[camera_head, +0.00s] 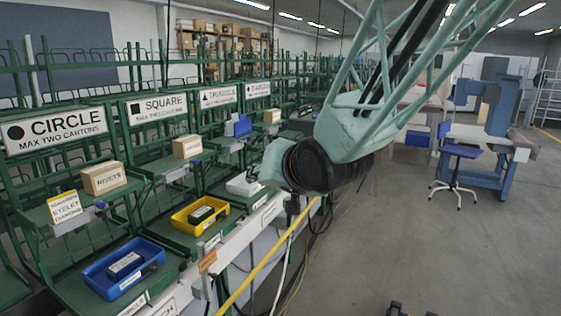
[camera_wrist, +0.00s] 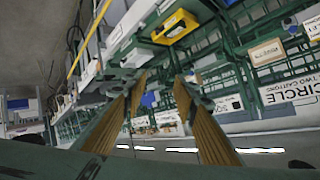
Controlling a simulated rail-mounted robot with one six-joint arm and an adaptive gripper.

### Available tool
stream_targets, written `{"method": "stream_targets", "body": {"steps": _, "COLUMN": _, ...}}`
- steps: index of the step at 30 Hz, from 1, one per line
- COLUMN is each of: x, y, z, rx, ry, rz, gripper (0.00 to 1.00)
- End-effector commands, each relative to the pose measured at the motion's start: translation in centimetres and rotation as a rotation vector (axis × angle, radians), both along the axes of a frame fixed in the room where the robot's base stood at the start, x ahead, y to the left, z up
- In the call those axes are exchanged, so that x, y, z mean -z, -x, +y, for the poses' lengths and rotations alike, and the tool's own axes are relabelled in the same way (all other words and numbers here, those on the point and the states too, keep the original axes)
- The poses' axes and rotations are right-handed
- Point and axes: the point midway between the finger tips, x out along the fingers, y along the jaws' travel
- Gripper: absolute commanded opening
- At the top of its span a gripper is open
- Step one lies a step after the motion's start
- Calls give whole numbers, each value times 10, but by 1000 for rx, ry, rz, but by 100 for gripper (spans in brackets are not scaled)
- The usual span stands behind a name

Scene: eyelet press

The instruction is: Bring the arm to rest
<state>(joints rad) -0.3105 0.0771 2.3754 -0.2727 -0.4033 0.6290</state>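My arm (camera_head: 345,130) reaches in from the upper right of the head view, with its dark wrist joint beside the row of green racks. In the wrist view my gripper (camera_wrist: 160,80) has its two brown-padded fingers well apart. Nothing is between them, and the racks and bins show beyond the gap. In the head view I cannot make out the fingers.
Green racks carry CIRCLE (camera_head: 58,128) and SQUARE (camera_head: 157,106) signs. A rivets carton (camera_head: 103,178), another carton (camera_head: 187,147), a blue bin (camera_head: 122,270) and a yellow bin (camera_head: 200,215) stand on shelves. A blue chair (camera_head: 458,150) stands right; the floor between is clear.

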Motion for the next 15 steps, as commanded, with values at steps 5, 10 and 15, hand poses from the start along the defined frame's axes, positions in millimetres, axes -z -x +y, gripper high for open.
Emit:
{"method": "stream_targets", "body": {"steps": 5, "x": -7, "y": 20, "z": -40, "rx": 40, "ry": 64, "rz": 30, "gripper": 27}}
{"method": "stream_targets", "body": {"steps": 10, "x": -9, "y": 43, "z": -75, "rx": 70, "ry": 123, "rz": 68, "gripper": 27}}
{"method": "stream_targets", "body": {"steps": 15, "x": -11, "y": 71, "z": -107, "rx": 97, "ry": 177, "rz": 112, "gripper": 27}}
